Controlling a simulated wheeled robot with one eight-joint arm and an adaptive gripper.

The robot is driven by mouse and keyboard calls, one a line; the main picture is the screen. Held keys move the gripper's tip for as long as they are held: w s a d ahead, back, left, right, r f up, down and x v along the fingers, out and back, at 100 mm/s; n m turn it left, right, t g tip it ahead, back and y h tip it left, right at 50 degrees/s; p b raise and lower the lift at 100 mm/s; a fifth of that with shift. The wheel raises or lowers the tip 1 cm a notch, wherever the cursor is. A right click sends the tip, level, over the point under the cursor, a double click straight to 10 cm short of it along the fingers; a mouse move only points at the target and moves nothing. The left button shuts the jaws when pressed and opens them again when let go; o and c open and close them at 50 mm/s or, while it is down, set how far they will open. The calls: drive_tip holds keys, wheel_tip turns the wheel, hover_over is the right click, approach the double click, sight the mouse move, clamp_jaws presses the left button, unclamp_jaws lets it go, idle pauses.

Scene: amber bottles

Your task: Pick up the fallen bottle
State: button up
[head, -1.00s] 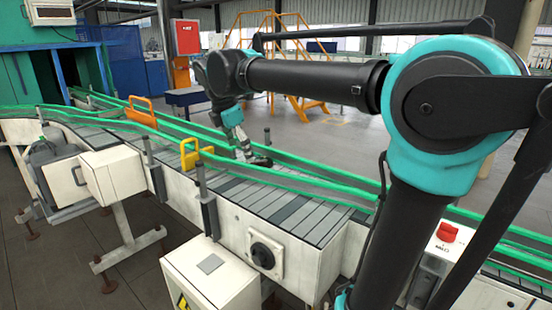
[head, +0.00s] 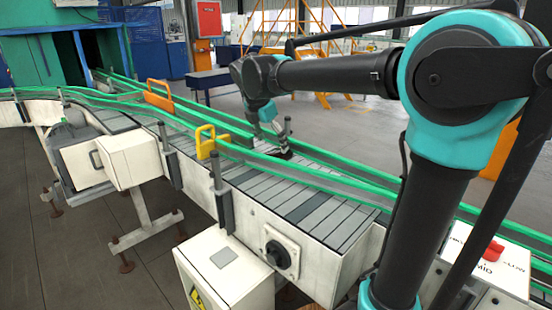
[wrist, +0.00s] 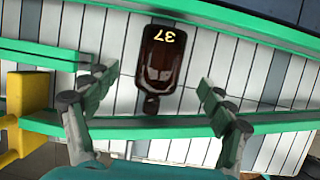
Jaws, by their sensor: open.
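The fallen bottle (wrist: 158,62) is dark amber with a yellow "37" on it. In the wrist view it lies on the pale slats of the conveyor (wrist: 210,60), its neck pointing down the picture towards the green rail (wrist: 150,128). My gripper (wrist: 155,88) is open, its two fingers spread to the left and right of the bottle's neck end, with space on both sides. Nothing is between the fingers' pads and no contact shows. In the head view my gripper (head: 281,150) is low over the conveyor; I cannot make out the bottle there.
Green guard rails (head: 330,180) run along both sides of the conveyor. The yellow bracket also shows at the left of the wrist view (wrist: 28,105). The near belt slats (head: 290,200) are bare.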

sight(275, 152)
drive_tip(key=shift+x, duration=3)
drive_tip(key=shift+s+a+f, duration=0.1)
drive_tip(key=shift+s, duration=0.05)
drive_tip(key=c, duration=1.3)
